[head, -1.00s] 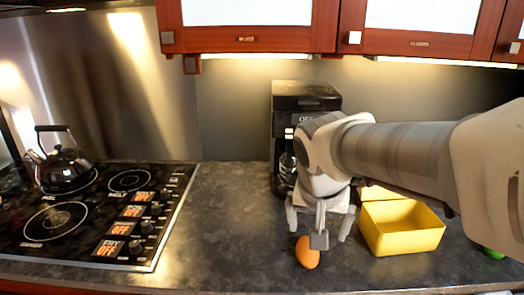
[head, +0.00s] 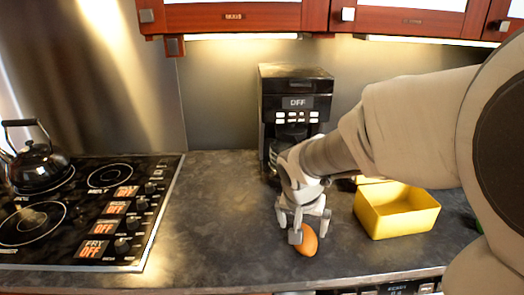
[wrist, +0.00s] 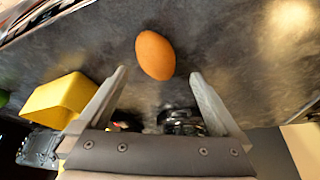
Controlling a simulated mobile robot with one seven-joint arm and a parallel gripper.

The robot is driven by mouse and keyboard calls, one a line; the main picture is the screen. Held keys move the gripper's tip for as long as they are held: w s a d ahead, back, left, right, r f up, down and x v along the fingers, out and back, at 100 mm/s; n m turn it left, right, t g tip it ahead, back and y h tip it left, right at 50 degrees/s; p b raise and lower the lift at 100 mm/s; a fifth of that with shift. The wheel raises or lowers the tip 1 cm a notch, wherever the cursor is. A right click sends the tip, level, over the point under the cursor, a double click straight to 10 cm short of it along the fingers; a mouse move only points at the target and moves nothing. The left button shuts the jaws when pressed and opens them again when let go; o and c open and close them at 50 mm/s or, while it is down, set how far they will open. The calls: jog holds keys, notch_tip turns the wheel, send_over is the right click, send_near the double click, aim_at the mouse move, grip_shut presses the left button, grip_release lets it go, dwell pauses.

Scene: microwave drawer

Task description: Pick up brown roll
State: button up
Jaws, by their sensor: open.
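The brown roll (head: 307,241) is a small orange-brown oval lying on the dark counter near its front edge. In the wrist view the roll (wrist: 155,55) lies just beyond the fingertips, roughly between their lines and a little left of the middle. My gripper (head: 309,229) is over the counter, beside and partly in front of the roll in the head view. In the wrist view my gripper (wrist: 158,73) has its two fingers spread wide with nothing between them. The roll looks untouched.
A yellow open box (head: 396,222) stands right of my gripper. A black coffee machine (head: 296,88) stands behind it. The stovetop (head: 95,210) with a dark kettle (head: 38,165) is at left. The counter (head: 215,215) between stove and roll is clear.

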aim_at(305, 233)
jog(key=shift+d+b+x, duration=0.2)
jog(key=shift+b+x, duration=0.25)
jog(key=shift+x, duration=3)
jog(key=shift+s, duration=0.1)
jog(key=c, duration=1.4)
jog(key=shift+r, duration=0.65)
jog(key=r, duration=0.2)
jog(key=d+r+p, duration=0.1)
jog(key=shift+s+r, duration=0.1)
jog(key=shift+r, duration=0.3)
jog(key=d+r, duration=0.2)
jog(key=d, duration=0.1)
jog(key=s+d+r+p, duration=0.1)
jog(key=d+r, duration=0.1)
jog(key=d, duration=0.2)
jog(key=s+d+r+p, duration=0.1)
jog(key=d+r, duration=0.1)
jog(key=d, duration=0.1)
jog(key=shift+s+d, duration=0.2)
jog(key=shift+s, duration=0.05)
